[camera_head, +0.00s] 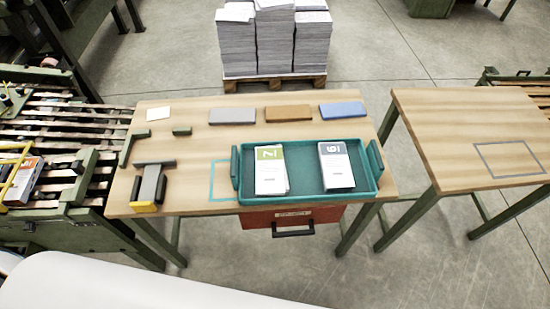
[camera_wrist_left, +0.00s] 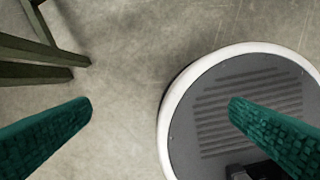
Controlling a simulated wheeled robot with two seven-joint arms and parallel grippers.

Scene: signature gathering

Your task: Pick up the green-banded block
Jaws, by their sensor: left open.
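The green-banded block (camera_head: 271,172) is a white block with a green band at its far end. It lies in the left half of the teal tray (camera_head: 305,199) on the wooden table in the head view. A blue-banded block (camera_head: 337,168) lies beside it on the right, with a gap between them. My left gripper (camera_wrist_left: 160,102) shows in its wrist view as two green textured fingers, open and empty over the floor, with no block between them. Neither gripper shows in the head view.
An orange-banded block (camera_head: 22,182) sits on the roller conveyor (camera_head: 70,130) at the left. A grey tool with a yellow end (camera_head: 150,185) and several flat coloured slabs lie on the table (camera_head: 190,142). A second table (camera_head: 440,120) stands right, across a gap. Paper stacks (camera_head: 275,40) stand behind.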

